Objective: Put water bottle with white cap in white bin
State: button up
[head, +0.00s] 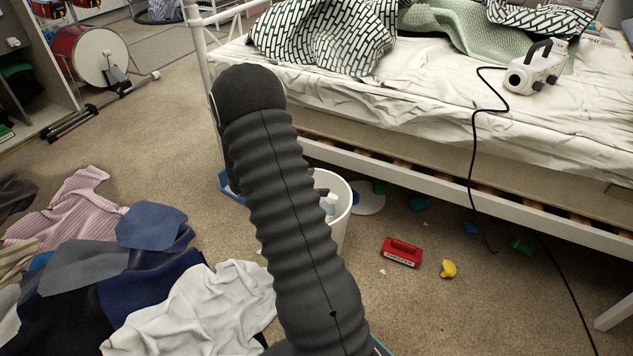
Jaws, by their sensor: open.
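The white bin (342,222) stands on the carpet beside the bed, in the middle of the head view. My dark ribbed arm passes in front of it and hides its left part. A pale, partly clear object with a whitish top (330,206) shows inside the bin's opening, next to my arm. It looks like the water bottle with white cap, but it is small and partly covered. I cannot tell whether it rests in the bin. My gripper is not visible; my arm blocks the view there.
A bed (420,155) with a white metal frame stands behind the bin. A clothes pile (130,270) covers the floor at left. A red box (402,252) and a yellow toy (448,269) lie right of the bin. A black cable (473,150) hangs from the bed. Carpet is open at lower right.

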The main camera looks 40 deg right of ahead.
jog(key=shift+a, duration=0.1)
jog(key=v, duration=1.2)
